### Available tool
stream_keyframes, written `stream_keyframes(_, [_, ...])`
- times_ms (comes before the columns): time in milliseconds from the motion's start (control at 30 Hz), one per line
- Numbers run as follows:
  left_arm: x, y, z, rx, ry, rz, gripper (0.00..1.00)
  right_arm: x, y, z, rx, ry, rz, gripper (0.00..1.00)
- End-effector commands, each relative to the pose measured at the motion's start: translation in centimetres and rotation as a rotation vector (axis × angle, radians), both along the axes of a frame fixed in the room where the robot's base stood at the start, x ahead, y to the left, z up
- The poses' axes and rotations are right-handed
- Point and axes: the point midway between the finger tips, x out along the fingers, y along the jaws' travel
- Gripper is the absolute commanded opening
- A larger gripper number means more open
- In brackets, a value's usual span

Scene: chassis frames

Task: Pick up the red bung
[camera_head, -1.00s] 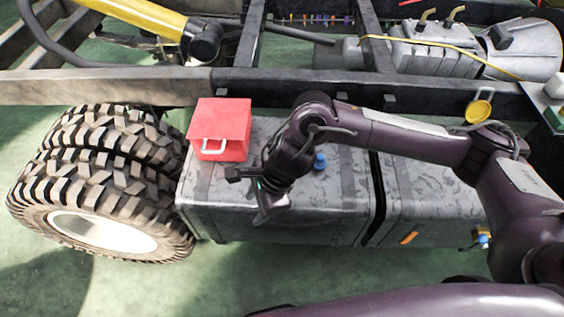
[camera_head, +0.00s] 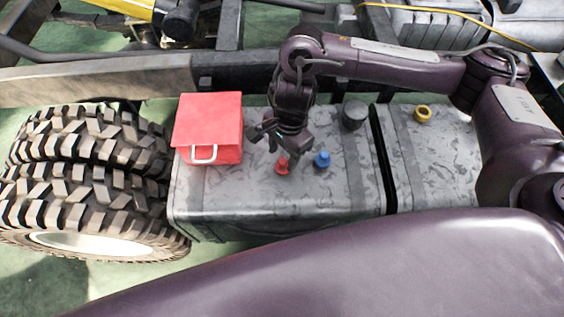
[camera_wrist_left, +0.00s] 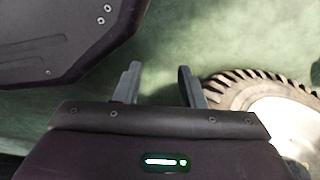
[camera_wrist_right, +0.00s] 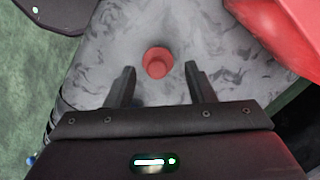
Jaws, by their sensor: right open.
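The red bung (camera_head: 282,165) stands on top of the grey metal tank (camera_head: 250,205), left of the blue bung (camera_head: 322,159). In the right wrist view the red bung (camera_wrist_right: 157,62) is beyond the fingertips and roughly between their lines, not touched. My right gripper (camera_head: 268,142) is open and empty, a little above the tank and just behind the red bung in the head view. It also shows in the right wrist view (camera_wrist_right: 159,75). My left gripper (camera_wrist_left: 158,75) is open and empty over the green floor, shown only in the left wrist view.
A red box with a white handle (camera_head: 207,128) stands on the tank left of my right gripper. A black cap (camera_head: 354,114) and a yellow bung (camera_head: 423,113) are to the right. A large tyre (camera_head: 85,190) is beside the tank. The tank's front top is clear.

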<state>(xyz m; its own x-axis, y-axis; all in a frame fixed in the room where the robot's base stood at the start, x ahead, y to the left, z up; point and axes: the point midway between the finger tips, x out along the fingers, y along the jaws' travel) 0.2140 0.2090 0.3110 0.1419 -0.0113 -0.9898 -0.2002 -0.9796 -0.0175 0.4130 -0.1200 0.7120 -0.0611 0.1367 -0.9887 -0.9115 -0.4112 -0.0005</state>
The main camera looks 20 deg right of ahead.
Motion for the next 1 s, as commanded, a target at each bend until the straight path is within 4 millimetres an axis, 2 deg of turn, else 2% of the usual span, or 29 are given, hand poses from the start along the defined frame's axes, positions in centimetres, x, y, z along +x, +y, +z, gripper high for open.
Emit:
stream_keyframes(300, [1.8, -0.3, 0.6, -0.002, -0.012, 0.002, 0.36, -0.7, 0.4, -4.4, 0.000, 0.002, -0.002, 0.49])
stream_keyframes(600, [2.1, -0.3, 0.9, -0.002, -0.011, 0.003, 0.36, -0.6, 0.4, -4.7, -0.001, -0.001, -0.002, 0.49])
stream_keyframes(667, [2.1, -0.3, 0.9, -0.002, -0.011, 0.003, 0.36, -0.6, 0.4, -4.7, -0.001, -0.001, -0.002, 0.44])
stream_keyframes(900, [2.0, -0.4, 0.9, -0.002, -0.011, 0.002, 0.36, -0.6, 0.4, -4.7, -0.001, -0.001, -0.002, 0.13])
stream_keyframes(1000, [2.0, -0.3, 0.9, -0.001, -0.010, 0.002, 0.36, -0.6, 0.4, -4.7, 0.000, -0.002, -0.002, 0.13])
